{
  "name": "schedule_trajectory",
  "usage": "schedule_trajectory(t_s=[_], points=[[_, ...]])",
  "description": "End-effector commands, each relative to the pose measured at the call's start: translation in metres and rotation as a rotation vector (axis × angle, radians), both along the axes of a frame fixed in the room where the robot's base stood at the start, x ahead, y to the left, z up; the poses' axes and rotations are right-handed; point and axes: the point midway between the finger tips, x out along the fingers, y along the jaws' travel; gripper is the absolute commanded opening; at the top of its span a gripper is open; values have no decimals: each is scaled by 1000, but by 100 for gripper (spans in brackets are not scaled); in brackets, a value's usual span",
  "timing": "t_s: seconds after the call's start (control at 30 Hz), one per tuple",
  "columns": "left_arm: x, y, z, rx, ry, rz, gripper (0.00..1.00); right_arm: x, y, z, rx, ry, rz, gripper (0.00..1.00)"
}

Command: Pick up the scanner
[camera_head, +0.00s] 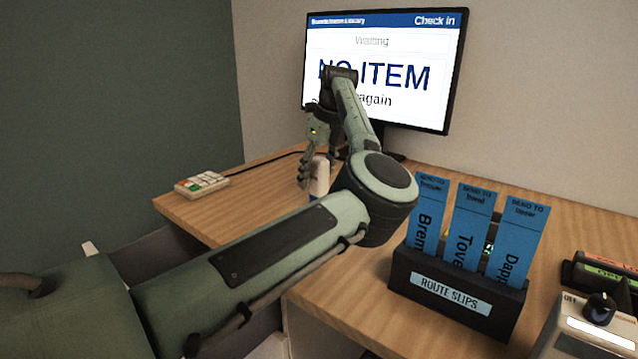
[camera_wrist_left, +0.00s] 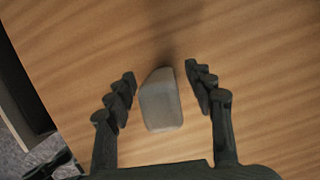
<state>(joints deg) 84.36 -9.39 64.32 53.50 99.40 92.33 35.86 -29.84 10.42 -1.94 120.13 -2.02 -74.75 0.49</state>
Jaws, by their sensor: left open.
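The scanner (camera_head: 320,178) is a small pale upright piece on the wooden desk, partly hidden by my left arm and gripper. In the left wrist view it is a pale grey rounded block (camera_wrist_left: 161,104) between the two dark fingers. My left gripper (camera_head: 311,172) is over it, fingers pointing down. Its fingers (camera_wrist_left: 160,72) are spread, one on each side of the scanner, with a visible gap on both sides. The scanner's lower part is hidden in the head view. My right gripper is not in view.
A monitor (camera_head: 437,75) reading "NO ITEM" stands behind the gripper. A keypad (camera_head: 202,184) lies at the desk's left. A dark holder with blue route slips (camera_head: 455,292) stands front right, beside a device with a knob (camera_head: 599,308). Desk between keypad and gripper is mostly clear.

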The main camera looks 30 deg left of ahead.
Motion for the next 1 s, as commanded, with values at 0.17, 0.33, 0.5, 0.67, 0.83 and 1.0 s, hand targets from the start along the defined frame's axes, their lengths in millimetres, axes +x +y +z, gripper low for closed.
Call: schedule_trajectory(t_s=[0.17, 0.33, 0.5, 0.67, 0.83, 1.0], points=[[0, 0, 0, 0, -1, 0, 51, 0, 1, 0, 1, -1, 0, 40], [0, 0, 1, 0, -1, 0, 30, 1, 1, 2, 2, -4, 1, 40], [0, 0, 1, 0, -1, 0, 9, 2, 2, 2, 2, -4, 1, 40], [0, 0, 1, 1, -2, -1, 0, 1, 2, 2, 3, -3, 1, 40], [1, 0, 2, 1, -2, -1, 0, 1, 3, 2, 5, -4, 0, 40], [1, 0, 11, 1, -3, -1, 0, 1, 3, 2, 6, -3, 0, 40]])
